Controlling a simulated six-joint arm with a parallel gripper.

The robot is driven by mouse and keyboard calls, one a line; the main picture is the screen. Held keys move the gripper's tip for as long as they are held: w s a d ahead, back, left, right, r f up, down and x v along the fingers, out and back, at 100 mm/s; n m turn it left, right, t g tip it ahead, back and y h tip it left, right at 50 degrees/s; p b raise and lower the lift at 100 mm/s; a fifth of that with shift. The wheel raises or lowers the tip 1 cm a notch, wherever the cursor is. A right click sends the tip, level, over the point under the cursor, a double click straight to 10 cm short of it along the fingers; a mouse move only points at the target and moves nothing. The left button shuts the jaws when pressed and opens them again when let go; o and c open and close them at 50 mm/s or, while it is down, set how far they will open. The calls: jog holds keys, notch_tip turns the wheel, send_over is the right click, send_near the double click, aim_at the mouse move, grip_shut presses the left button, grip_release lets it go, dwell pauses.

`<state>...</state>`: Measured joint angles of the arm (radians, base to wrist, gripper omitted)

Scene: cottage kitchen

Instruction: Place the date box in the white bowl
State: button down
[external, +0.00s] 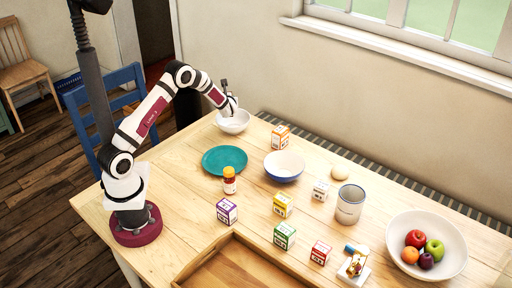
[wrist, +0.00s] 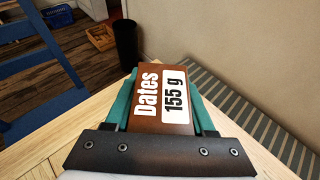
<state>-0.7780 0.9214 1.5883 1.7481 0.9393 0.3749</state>
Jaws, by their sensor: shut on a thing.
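The date box cannot be made out there. I cannot tell whether it touches the bowl.
A teal plate (external: 224,160) and a blue-sided bowl (external: 284,172) stand nearby. A blue chair (external: 88,98) stands beyond the left edge.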

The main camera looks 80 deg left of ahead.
jog(key=shift+f, duration=1.8)
jog(key=shift+f, duration=0.25)
jog(key=shift+f, duration=0.25)
jog(key=shift+c, duration=1.2)
grip_release()
